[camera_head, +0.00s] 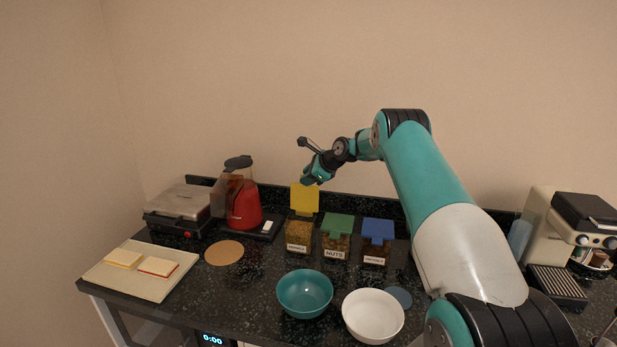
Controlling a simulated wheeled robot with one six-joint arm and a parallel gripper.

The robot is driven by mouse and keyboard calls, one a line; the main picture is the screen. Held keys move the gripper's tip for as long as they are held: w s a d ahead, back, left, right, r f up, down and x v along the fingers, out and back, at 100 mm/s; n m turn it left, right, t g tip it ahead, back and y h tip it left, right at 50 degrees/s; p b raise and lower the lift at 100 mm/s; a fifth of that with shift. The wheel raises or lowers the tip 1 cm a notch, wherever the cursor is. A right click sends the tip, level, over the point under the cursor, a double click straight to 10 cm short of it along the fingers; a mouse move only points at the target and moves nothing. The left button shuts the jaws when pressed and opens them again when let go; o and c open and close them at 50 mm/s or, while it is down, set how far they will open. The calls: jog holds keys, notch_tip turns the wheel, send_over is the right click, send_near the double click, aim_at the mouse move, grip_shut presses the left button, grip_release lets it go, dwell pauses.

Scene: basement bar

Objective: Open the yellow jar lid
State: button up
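The yellow lid (304,199) stands raised, roughly upright, at the back of the left jar (299,236), which holds brown contents and has a white label. The jar's top looks uncovered at the front. My gripper (306,172) is just above the raised lid, near its top edge. I cannot tell whether it touches the lid. Its fingers are small and partly hidden, so whether they are open or shut is unclear.
To the right stand a green-lidded jar (336,239) and a blue-lidded jar (377,241), both closed. A teal bowl (305,294) and a white bowl (373,316) sit in front. A red blender (243,205) stands left, a coffee machine (548,222) far right.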

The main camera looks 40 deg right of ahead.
jog(key=b+v, duration=0.5)
jog(key=v, duration=1.2)
jog(key=shift+r, duration=0.2)
jog(key=shift+s, duration=0.1)
jog(key=a+r+n+g+y+b, duration=0.1)
jog(key=a+r+n+g+y, duration=0.15)
jog(key=a+n, duration=1.2)
jog(key=s+a+n+g, duration=0.1)
jog(key=s+a, duration=0.3)
jog(key=a, duration=0.6)
jog(key=s+a+n+g, duration=0.2)
jog(key=s+a, duration=0.2)
jog(key=a, duration=0.7)
jog(key=s+a+f+n+g, duration=0.1)
jog(key=s+a+n, duration=0.3)
jog(key=s, duration=0.4)
jog(key=s+a+f+n+g+b, duration=0.1)
jog(key=s+a+f+n, duration=0.2)
jog(key=s+n, duration=0.4)
jog(key=s+a+f+n+g+h+b, duration=0.1)
jog(key=s+a+n, duration=0.4)
jog(key=s, duration=0.6)
jog(key=shift+f+n+g, duration=0.35)
jog(key=shift+f+g, duration=0.1)
jog(key=shift+f, duration=0.45)
